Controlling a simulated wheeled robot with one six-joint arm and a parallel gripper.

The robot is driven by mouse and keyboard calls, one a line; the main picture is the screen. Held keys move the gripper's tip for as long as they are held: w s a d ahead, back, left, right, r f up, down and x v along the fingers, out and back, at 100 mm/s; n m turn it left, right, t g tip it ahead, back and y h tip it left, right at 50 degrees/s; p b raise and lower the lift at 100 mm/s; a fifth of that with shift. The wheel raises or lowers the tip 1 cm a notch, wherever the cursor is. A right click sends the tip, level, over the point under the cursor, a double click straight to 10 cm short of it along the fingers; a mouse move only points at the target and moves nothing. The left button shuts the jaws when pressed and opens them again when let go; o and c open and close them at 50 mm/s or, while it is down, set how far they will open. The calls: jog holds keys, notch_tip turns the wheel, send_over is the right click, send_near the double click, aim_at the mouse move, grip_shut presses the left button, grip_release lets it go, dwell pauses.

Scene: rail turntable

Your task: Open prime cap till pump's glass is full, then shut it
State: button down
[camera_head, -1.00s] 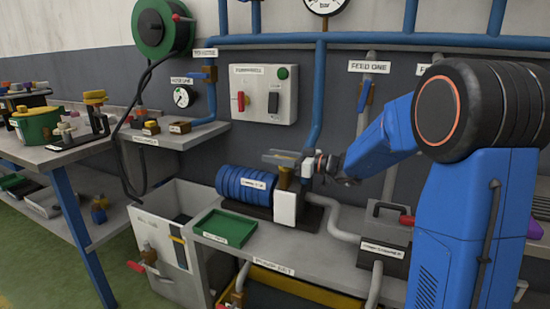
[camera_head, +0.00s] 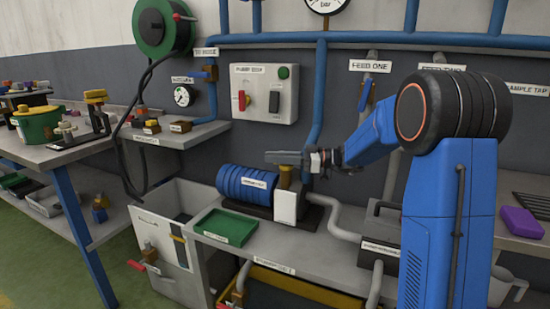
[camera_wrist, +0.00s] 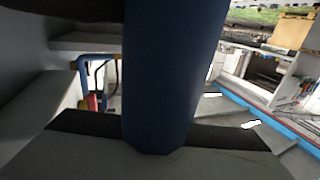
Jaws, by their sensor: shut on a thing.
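The pump has a blue ribbed motor (camera_head: 245,184) at its left and a brass-coloured neck (camera_head: 285,179) at its right, with a pale white block (camera_head: 286,207) on its front. My gripper (camera_head: 284,158) lies level across the top of the neck, reaching in from the right. It is shut on what appears to be the prime cap at the neck's top, which the fingers mostly hide. I cannot make out the glass or its level. In the wrist view a dark blue cylinder (camera_wrist: 170,80) fills the middle, very close, and the grip itself is not clear.
A blue pipe (camera_head: 318,95) rises close behind my gripper, and a grey hose curves to the right. A switch box (camera_head: 264,93) is on the wall. A grey toolbox-like case (camera_head: 383,228) stands at the right.

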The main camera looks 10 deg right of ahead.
jog(key=shift+s+n+g+y, duration=0.15)
jog(key=shift+n+g, duration=0.35)
jog(key=shift+g, duration=0.25)
jog(key=shift+s+n+g+y, duration=0.15)
jog(key=shift+n+g, duration=0.35)
jog(key=shift+g, duration=0.25)
jog(key=c, duration=1.6)
grip_release()
jog(key=shift+c, duration=0.2)
